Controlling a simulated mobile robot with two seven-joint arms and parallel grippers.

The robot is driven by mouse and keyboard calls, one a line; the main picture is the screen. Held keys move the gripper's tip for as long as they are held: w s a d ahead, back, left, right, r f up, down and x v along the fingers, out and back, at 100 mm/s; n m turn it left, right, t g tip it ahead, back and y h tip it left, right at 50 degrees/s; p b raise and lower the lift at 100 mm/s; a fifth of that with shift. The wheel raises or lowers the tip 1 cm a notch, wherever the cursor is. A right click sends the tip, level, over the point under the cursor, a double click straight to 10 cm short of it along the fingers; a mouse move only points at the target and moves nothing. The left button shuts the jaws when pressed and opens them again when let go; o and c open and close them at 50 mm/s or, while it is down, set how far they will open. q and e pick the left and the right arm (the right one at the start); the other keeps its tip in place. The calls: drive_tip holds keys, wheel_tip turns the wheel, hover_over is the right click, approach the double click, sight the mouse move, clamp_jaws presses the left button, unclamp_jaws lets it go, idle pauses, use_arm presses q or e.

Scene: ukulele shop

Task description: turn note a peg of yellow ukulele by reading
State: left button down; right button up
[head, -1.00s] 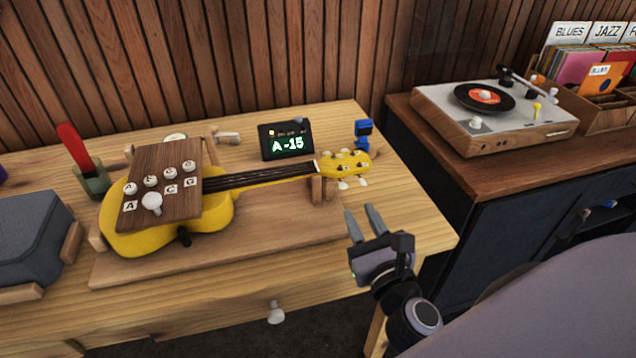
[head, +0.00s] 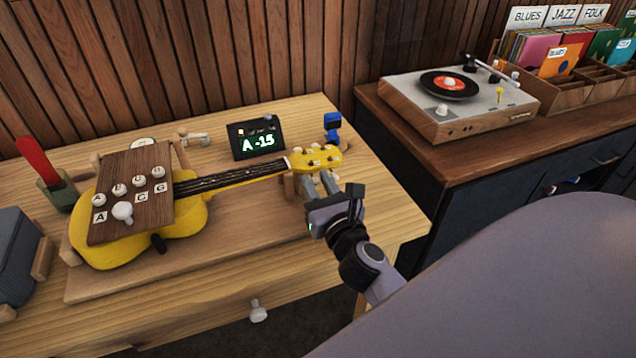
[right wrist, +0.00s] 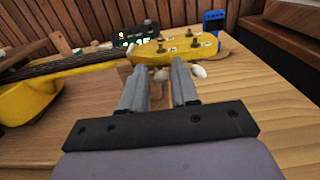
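The yellow ukulele (head: 190,228) lies on a wooden board on the table, its neck pointing right. Its headstock (head: 315,158) carries several pegs; it also shows in the right wrist view (right wrist: 170,49). White peg knobs (right wrist: 198,71) stick out on the near side of the headstock. The tuner (head: 257,138) behind the neck reads "A -15". My right gripper (head: 318,180) is at the near edge of the headstock. In the right wrist view its fingers (right wrist: 164,68) are apart with a gap between them, close to the near pegs. Whether they touch one is unclear. My left gripper is out of view.
A brown panel (head: 130,190) with labelled white knobs covers the ukulele's body. A blue object (head: 332,126) stands behind the headstock. A red-handled tool in a green cup (head: 58,192) is at left. A turntable (head: 458,100) sits on the cabinet at right.

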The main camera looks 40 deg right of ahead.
clamp_jaws()
drive_tip(key=shift+r+n+p, duration=0.1)
drive_tip(key=shift+n+p, duration=1.05)
drive_tip(key=shift+n, duration=0.35)
drive_tip(key=shift+n+p, duration=0.75)
drive_tip(key=shift+n, duration=0.65)
